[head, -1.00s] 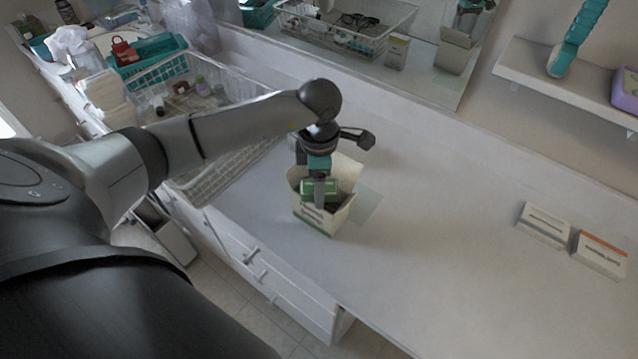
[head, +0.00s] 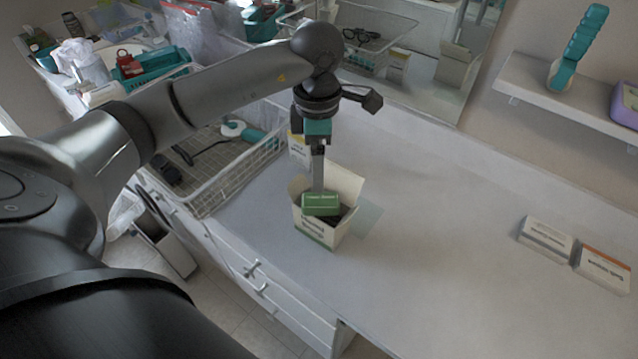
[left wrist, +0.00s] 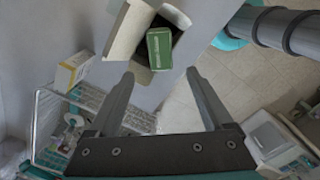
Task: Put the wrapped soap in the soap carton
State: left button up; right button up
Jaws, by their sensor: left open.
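The wrapped soap (head: 320,204) is a green block in the mouth of the open soap carton (head: 314,228). Its top shows around rim level; its lower part is hidden, so I cannot tell how deep it sits. The cream carton with a green lower band stands upright on the counter, flaps open. In the left wrist view the soap (left wrist: 160,48) lies inside the carton (left wrist: 128,32), beside a dark gap. My left gripper (head: 318,182) points down over the carton. Its fingers (left wrist: 160,73) are spread and empty, apart from the soap. My right gripper is not in view.
Two small boxes, one white (head: 546,239) and one with an orange edge (head: 603,270), lie at the right. A wire basket (head: 215,185) stands left of the carton, and a yellow-white box (head: 299,147) behind it. The counter between carton and boxes is clear.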

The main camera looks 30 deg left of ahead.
pick_arm(q)
jog(key=shift+r, duration=2.35)
